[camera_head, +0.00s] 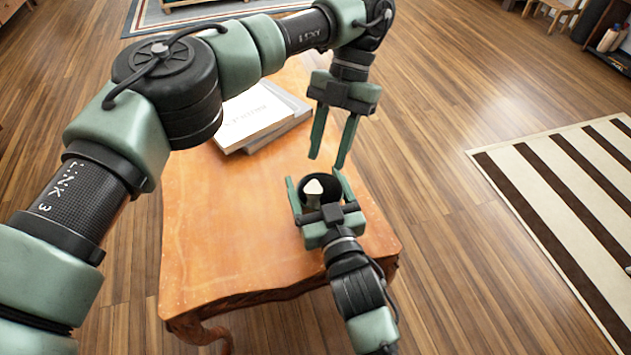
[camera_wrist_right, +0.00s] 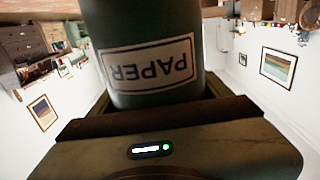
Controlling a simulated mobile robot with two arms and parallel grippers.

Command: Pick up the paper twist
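The paper twist (camera_head: 313,187) is a small pale piece poking up from the mouth of a dark green round holder (camera_head: 332,187). In the right wrist view the holder (camera_wrist_right: 150,65) fills the middle, its "PAPER" label upside down. My right gripper (camera_head: 314,178) has a finger on each side of the holder and is shut on it. My left gripper (camera_head: 326,162) points down just above the holder, fingers apart and empty. The lower part of the twist is hidden inside the holder.
Below is an orange-brown wooden table (camera_head: 220,240), its front left clear. White books (camera_head: 255,115) lie towards its back, partly behind my left arm. A striped rug (camera_head: 575,185) lies on the wooden floor to the right.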

